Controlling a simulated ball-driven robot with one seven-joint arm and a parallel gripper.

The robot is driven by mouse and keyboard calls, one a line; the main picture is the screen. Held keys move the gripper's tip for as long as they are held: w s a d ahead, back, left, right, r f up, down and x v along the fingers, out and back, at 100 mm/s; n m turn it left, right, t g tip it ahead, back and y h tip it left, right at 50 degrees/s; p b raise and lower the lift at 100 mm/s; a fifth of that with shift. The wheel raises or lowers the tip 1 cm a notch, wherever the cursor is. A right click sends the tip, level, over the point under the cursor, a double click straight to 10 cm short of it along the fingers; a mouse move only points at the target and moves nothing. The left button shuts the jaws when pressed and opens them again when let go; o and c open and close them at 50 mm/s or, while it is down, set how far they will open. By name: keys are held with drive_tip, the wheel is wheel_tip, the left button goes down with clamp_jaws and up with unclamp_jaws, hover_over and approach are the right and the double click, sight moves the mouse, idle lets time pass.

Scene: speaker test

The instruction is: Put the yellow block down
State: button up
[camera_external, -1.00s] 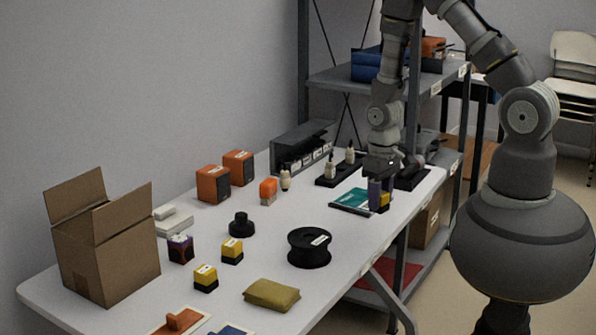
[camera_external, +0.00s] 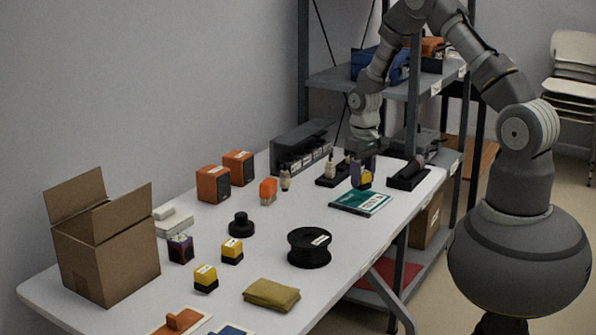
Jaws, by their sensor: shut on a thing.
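My gripper (camera_external: 363,172) is shut on a small yellow block (camera_external: 365,181) with a dark lower part. The purplish fingers hide part of the block. The block shows just behind the teal book (camera_external: 361,202) in the picture, near the far end of the table. I cannot tell whether its underside touches the table. Two similar yellow and black blocks stand nearer the front, one by the round black piece (camera_external: 232,250) and one closer to the front edge (camera_external: 205,277).
A black stand with pale bottles (camera_external: 331,170) is close left of my gripper, and a black holder (camera_external: 408,178) is to its right. A black spool (camera_external: 309,248) and an open carton (camera_external: 105,245) stand nearer the front. The table right of the spool is clear.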

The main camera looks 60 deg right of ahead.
sight(363, 186)
drive_tip(key=shift+f+b, duration=0.8)
drive_tip(key=shift+f, duration=0.85)
drive_tip(key=shift+f, duration=0.2)
drive_tip(key=o, duration=1)
drive_tip(key=shift+o, duration=0.2)
drive_tip(key=shift+r, duration=0.15)
